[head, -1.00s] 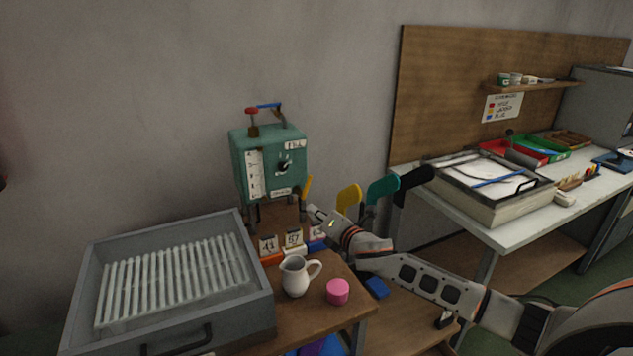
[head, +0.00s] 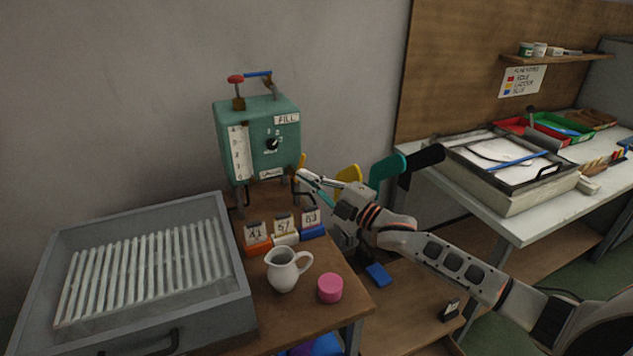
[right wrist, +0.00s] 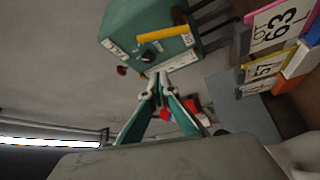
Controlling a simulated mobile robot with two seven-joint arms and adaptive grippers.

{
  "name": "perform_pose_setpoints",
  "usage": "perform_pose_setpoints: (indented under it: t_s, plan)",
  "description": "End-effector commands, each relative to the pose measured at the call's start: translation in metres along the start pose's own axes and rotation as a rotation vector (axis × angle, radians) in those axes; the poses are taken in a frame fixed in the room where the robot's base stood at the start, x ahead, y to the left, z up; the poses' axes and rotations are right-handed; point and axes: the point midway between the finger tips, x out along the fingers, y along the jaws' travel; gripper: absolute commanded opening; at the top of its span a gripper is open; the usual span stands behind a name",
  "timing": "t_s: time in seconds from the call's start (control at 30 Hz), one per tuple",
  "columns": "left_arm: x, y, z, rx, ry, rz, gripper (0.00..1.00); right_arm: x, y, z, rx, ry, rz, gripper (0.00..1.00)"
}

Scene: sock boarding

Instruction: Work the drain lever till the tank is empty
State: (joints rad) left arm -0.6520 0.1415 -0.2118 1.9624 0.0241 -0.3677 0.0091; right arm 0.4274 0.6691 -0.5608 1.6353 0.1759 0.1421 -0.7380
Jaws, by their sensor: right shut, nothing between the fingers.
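The green tank (head: 256,140) stands on legs at the back of the wooden table against the wall. A pale level gauge (head: 239,153), a dark knob (head: 272,144) and a FILL label are on its front. Contact with the lever cannot be told. My left gripper is out of view.
Number cards in coloured holders (head: 284,228), a white jug (head: 284,268) and a pink cylinder (head: 330,288) stand before the tank. A grey ribbed tray (head: 240,300) fills the left. Yellow, teal and black sock forms (head: 388,170) stand behind my right arm.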

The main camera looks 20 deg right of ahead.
Motion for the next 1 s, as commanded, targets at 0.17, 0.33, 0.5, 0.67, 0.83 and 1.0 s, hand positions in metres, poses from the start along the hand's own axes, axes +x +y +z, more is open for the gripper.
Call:
perform_pose_setpoints:
  t_s: [0.17,0.33,0.5,0.67,0.83,1.0]
  plan:
    - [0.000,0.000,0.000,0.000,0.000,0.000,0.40,0.036,0.001,-0.001,-0.002,0.001,0.001,0.00]
    - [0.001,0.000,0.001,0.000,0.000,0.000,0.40,0.058,-0.001,0.008,-0.006,-0.004,-0.003,0.00]
    - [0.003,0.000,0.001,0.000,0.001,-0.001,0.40,0.049,-0.001,0.029,-0.005,-0.003,-0.004,0.00]
    - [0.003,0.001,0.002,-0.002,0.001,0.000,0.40,0.046,-0.001,0.036,-0.004,-0.001,-0.003,0.00]
    - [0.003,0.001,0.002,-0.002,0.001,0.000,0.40,0.045,-0.001,0.038,-0.003,-0.001,-0.002,0.00]
    - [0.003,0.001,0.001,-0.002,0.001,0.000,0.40,0.045,-0.001,0.038,-0.003,-0.001,-0.002,0.00]
